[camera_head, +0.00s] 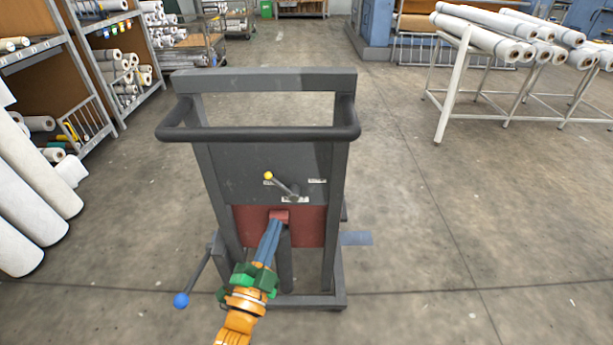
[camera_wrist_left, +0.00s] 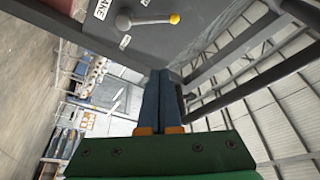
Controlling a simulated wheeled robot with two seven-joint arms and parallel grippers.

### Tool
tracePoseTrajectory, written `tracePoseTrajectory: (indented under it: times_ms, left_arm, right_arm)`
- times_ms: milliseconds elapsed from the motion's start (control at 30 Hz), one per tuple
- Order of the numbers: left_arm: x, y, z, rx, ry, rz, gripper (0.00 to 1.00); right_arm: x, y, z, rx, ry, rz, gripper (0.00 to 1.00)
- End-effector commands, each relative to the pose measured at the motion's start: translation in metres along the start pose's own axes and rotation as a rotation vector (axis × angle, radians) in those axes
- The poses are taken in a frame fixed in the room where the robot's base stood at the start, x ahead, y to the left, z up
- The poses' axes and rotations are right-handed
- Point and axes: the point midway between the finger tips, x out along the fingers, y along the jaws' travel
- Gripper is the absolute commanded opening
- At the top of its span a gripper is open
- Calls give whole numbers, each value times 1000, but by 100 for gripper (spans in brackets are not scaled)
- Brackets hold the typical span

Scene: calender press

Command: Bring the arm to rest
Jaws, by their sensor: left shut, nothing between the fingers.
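My left gripper (camera_head: 275,226) comes up from the bottom centre of the head view, with an orange wrist, green body and blue-grey fingers. Its fingers are together with nothing between them. In the head view their tips overlap a small red block on the red panel (camera_head: 313,226) of a grey cart; I cannot tell whether they touch it. In the left wrist view the closed fingers (camera_wrist_left: 159,78) point at the cart's dark panel. A yellow-knobbed lever (camera_head: 281,185) sits above the fingertips and also shows in the wrist view (camera_wrist_left: 146,20). My right gripper is not in view.
The grey cart frame (camera_head: 265,80) has a dark bar handle (camera_head: 258,134). A blue-knobbed lever (camera_head: 195,280) sticks out at its lower left. Shelves with rolls (camera_head: 85,60) stand left, a rack of white rolls (camera_head: 500,35) right. The floor (camera_head: 450,250) on the right is clear.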

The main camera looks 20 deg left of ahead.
Motion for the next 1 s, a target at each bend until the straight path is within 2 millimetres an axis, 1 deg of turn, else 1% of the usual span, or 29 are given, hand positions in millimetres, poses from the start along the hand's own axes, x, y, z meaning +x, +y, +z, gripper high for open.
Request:
tracePoseTrajectory:
  times_ms: [67,133,167,200,233,267,300,367,400,467,500,600,633,700,733,800,1000]
  left_arm:
    - [-2,11,6,-26,-28,42,0]
    - [-13,42,23,-100,-109,156,0]
    - [-22,62,34,-144,-164,225,0]
    - [-42,90,51,-210,-256,326,0]
    - [-61,112,64,-258,-335,405,0]
    - [-83,132,78,-303,-420,479,0]
    - [-116,154,94,-358,-537,568,0]
    - [-172,179,115,-419,-723,684,0]
    - [-211,189,128,-449,-847,748,0]
    - [-266,195,142,-476,-1024,818,0]
    - [-299,194,149,-485,-1130,851,0]
    - [-361,186,161,-488,-1333,894,0]
    - [-374,183,163,-486,-1377,900,0]
    - [-394,178,166,-482,-1443,907,0]
    - [-399,177,167,-480,-1459,909,0]
    - [-403,176,168,-480,-1473,910,0]
    - [-403,176,168,-480,-1473,910,0]
  right_arm:
    - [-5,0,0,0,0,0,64]
    - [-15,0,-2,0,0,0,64]
    - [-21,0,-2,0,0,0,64]
    - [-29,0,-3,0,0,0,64]
    - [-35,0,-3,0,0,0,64]
    - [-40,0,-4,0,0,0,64]
    - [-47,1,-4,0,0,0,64]
    - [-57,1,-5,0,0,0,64]
    - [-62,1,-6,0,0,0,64]
    - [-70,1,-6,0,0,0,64]
    - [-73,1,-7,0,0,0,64]
    - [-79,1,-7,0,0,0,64]
    - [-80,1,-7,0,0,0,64]
    - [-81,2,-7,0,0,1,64]
    - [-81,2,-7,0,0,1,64]
    - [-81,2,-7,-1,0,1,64]
    - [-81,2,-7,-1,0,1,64]
